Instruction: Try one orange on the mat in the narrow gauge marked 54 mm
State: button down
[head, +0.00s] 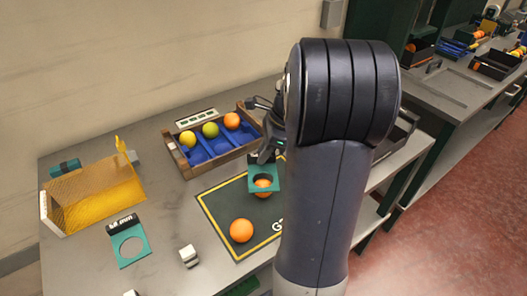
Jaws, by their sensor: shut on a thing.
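My gripper (268,152) is shut on a teal gauge plate (274,185) and holds it at the far part of the dark mat (225,207). An orange (263,187) shows at the gauge's hole. I cannot tell whether it sits in the hole or just behind or below it. A second orange (241,230) lies on the near part of the mat, apart from the gripper. Another teal gauge (143,239) with a black label lies on the table at left. Its number is hard to read, and the held gauge's marking cannot be read. My arm hides the mat's right side.
A wooden crate (178,160) with blue compartments holds a yellow, a green and an orange fruit behind the mat. An amber bin (100,193) stands at left. A small white block (188,256) is near the front. Table between bin and mat is mostly clear.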

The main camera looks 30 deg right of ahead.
jog(key=shift+f+b, duration=1.4)
jog(key=shift+f, duration=1.25)
dwell(0.4)
jog(key=shift+r, duration=0.2)
dwell(0.9)
jog(key=shift+r+p, duration=3.75)
jog(key=shift+p, duration=0.1)
